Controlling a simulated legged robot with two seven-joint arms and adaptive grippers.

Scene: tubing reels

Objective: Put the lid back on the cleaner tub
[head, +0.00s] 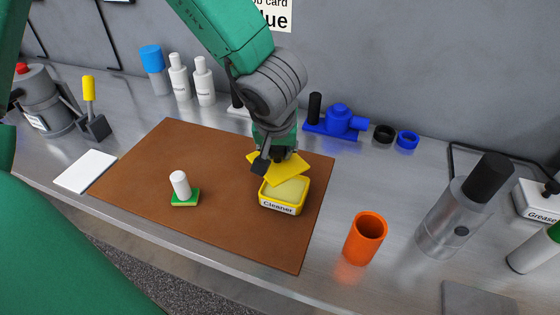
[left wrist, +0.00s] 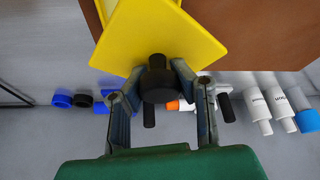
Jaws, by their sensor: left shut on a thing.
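The cleaner tub (head: 283,209) is a yellow box with a "Cleaner" label and a pale yellow top surface. It stands near the right edge of the brown mat. My left gripper (head: 271,160) is above the tub's back side, shut on the black knob (left wrist: 157,80) of the yellow lid (head: 288,170). The square lid looks tilted and turned relative to the tub, over its back part. The front of the tub is uncovered. The lid also fills the upper middle of the left wrist view (left wrist: 160,35). Whether lid and tub touch cannot be told. My right gripper is not in view.
The brown mat (head: 240,225) also holds a white-handled green sponge pad (head: 184,196). An orange cup (head: 365,238) and a grey cylinder with black top (head: 460,205) stand right. Behind are a blue vise-like part (head: 338,123) and white bottles (head: 204,82). The mat's middle is clear.

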